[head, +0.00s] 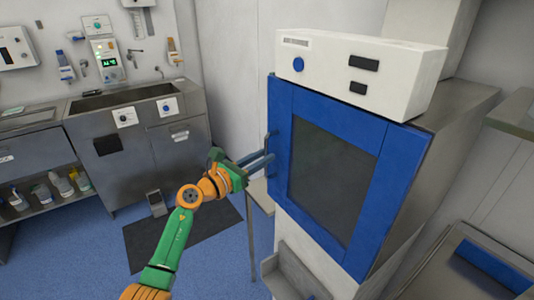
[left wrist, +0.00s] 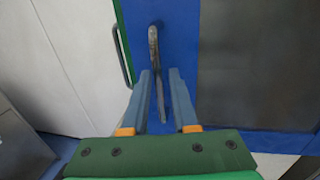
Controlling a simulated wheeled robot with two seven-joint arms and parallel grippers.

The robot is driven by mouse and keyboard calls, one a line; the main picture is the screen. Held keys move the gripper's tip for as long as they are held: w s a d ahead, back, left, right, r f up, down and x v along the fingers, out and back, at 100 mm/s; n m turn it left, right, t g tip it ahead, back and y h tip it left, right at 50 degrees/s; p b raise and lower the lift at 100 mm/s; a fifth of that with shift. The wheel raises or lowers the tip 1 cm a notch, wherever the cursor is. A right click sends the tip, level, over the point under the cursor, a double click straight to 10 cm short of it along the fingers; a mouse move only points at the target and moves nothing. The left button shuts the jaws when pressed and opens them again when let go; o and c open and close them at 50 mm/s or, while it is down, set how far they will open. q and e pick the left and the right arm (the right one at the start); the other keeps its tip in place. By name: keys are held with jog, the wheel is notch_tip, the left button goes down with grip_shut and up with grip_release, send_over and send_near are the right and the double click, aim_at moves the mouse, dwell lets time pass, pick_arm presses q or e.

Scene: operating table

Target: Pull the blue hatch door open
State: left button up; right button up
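The blue hatch door (head: 395,165), with a large dark window, fills the front of a cabinet and looks shut. It also shows in the left wrist view (left wrist: 180,40). Its upright metal handle (left wrist: 154,45) is near the door's left edge. My left gripper (head: 270,158) is at the handle in the head view. In the left wrist view its two blue-grey fingers (left wrist: 161,75) stand apart, with the handle between them and a gap visible beside it. The fingers do not look clamped on the handle. My right gripper is in neither view.
A white control box (head: 400,75) sits on top of the cabinet. A steel sink unit (head: 140,140) stands at the back left. A metal tray (head: 290,275) juts out below the door. A steel bench (head: 440,285) is at the lower right. Blue floor (head: 210,270) is open at the left.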

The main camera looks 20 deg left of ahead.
pick_arm(q)
jog(key=shift+w+d+f, duration=0.15)
jog(key=shift+w+d, duration=0.05)
jog(key=shift+w, duration=0.35)
jog(key=shift+w+d+f, duration=0.15)
jog(key=shift+w, duration=0.4)
jog(key=shift+s+r, duration=0.1)
jog(key=shift+s, duration=0.05)
grip_shut()
dwell(0.4)
